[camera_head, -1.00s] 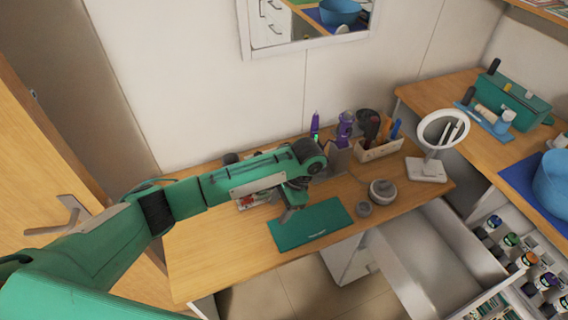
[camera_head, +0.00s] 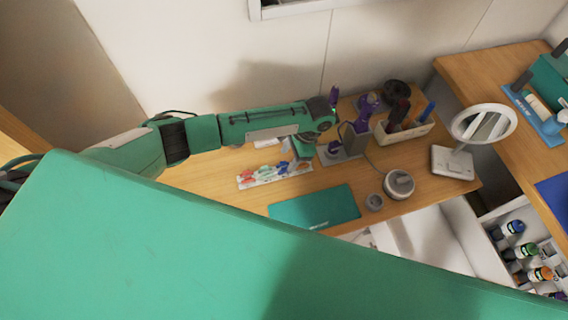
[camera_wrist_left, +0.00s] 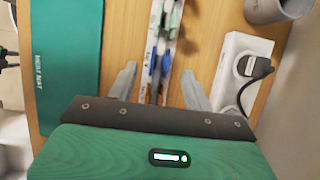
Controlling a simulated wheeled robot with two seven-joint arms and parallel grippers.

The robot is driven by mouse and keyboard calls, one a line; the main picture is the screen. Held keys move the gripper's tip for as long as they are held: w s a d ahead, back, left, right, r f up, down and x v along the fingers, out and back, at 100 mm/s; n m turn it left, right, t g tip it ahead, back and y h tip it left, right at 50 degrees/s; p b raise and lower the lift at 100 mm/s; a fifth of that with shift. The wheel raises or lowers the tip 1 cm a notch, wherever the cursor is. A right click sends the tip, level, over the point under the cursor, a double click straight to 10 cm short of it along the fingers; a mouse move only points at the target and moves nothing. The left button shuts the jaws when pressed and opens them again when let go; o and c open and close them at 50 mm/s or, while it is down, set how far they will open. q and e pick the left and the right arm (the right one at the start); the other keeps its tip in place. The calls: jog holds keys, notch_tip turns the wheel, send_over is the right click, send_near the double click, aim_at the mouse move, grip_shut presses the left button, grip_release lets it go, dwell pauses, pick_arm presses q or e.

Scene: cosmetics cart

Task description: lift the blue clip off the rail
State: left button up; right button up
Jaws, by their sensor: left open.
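The white clip rail (camera_head: 262,178) lies on the wooden tabletop behind the teal mat, with red, green and blue clips along it. The blue clip (camera_head: 283,168) sits near the rail's right end. It also shows in the left wrist view (camera_wrist_left: 165,63), on the rail. My left gripper (camera_head: 298,163) is at that right end of the rail. In the left wrist view its open fingers (camera_wrist_left: 158,88) lie on either side of the rail, with the blue clip just ahead between them, and nothing is held. My right gripper is not in view.
The teal mat (camera_head: 318,207) lies in front of the rail. A white power strip (camera_wrist_left: 240,68) with a black plug and a grey cup (camera_wrist_left: 272,8) stand close beside the gripper. A holder with tools (camera_head: 405,128) and a round mirror (camera_head: 455,150) stand to the right.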

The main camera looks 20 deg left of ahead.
aim_at(285, 164)
pick_arm(q)
jog(key=shift+a+f, duration=0.15)
jog(key=shift+f, duration=0.35)
jog(key=p+x, duration=0.2)
jog(key=x, duration=0.2)
jog(key=shift+f, duration=0.15)
jog(key=shift+s+f, duration=0.1)
jog(key=shift+f, duration=0.25)
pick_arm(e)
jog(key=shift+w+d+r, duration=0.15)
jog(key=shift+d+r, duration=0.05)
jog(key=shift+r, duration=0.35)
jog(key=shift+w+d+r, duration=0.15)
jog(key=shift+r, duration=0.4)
pick_arm(q)
jog(key=shift+c, duration=0.4)
grip_shut()
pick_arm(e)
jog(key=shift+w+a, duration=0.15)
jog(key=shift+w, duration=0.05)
